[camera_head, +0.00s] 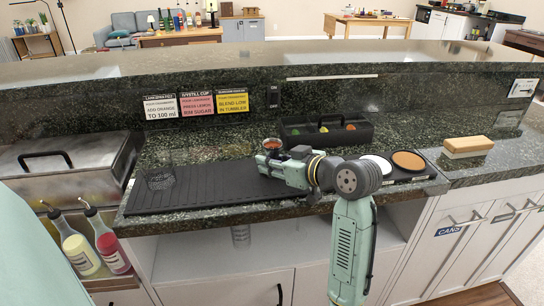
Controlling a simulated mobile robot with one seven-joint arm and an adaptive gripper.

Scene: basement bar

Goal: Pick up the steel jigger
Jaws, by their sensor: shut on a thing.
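My gripper (260,162) reaches left over the right part of the black ribbed bar mat. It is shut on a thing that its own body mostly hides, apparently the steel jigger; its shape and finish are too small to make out. A small round cup with a reddish-brown inside (272,144) shows just behind my gripper. I cannot tell whether it touches the fingers.
A black garnish caddy (340,137) is behind my gripper. White (376,165) and brown (408,160) discs lie right, beyond them a wooden block (467,147). A raised ledge (300,64) runs behind.

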